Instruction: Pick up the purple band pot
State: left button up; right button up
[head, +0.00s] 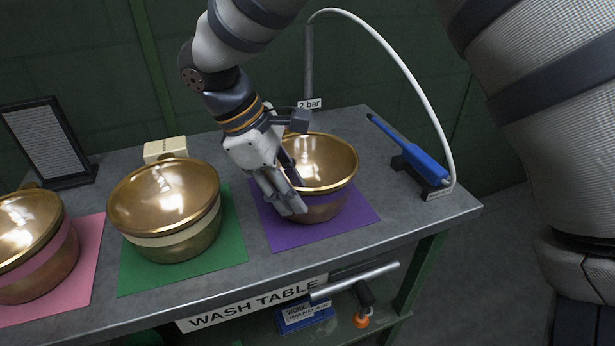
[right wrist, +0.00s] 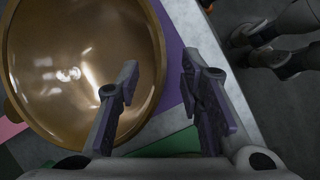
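The purple band pot (head: 325,170) is a brass bowl standing upright on a purple mat (head: 362,211) at the table's right. Its band is partly hidden by my right gripper (head: 291,190), which is at the pot's left front rim. In the right wrist view, the pot (right wrist: 60,75) fills the left side. My right gripper (right wrist: 160,70) is open there, with one finger over the bowl's inside and the other outside the rim. The rim runs between the fingers, with gaps visible.
A cream-banded pot (head: 165,205) stands on a green mat (head: 233,245), left of the purple one. A pink-banded pot (head: 38,255) is at the far left. A blue spray tool (head: 420,160) with a white hose (head: 408,75) lies at the right back.

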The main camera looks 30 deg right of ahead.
jog(key=x, duration=0.3)
jog(key=shift+w+d+f, duration=0.15)
grip_shut()
